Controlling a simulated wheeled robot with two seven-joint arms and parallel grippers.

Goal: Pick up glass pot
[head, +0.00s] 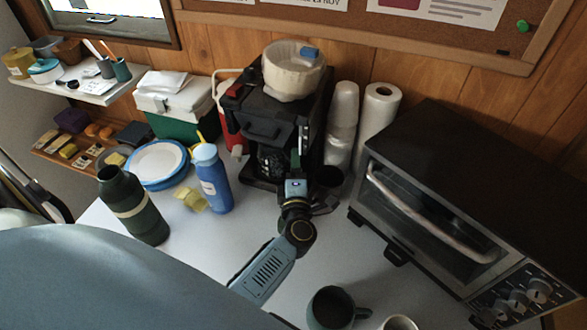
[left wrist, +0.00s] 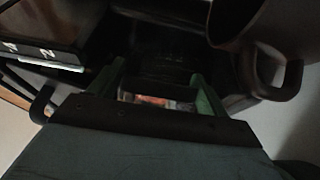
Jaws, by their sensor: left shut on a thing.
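The glass pot (head: 271,160) sits low in the black coffee maker (head: 262,108), dark and partly hidden by my arm. My left gripper (head: 297,172) reaches into the front of the machine, at the pot's right side where its handle would be. In the left wrist view the green fingers of my left gripper (left wrist: 160,82) are a little apart, with something dark between them. The gripper is shut on this, apparently the pot's handle; shadow hides the exact contact. My right gripper is not in view.
A dark mug (head: 329,178) stands close right of my left gripper; it also shows in the left wrist view (left wrist: 240,22). Stacked cups (head: 342,120) and a toaster oven (head: 450,200) are further right. A blue bottle (head: 211,180) and green flask (head: 132,207) stand left. Another mug (head: 331,308) is in front.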

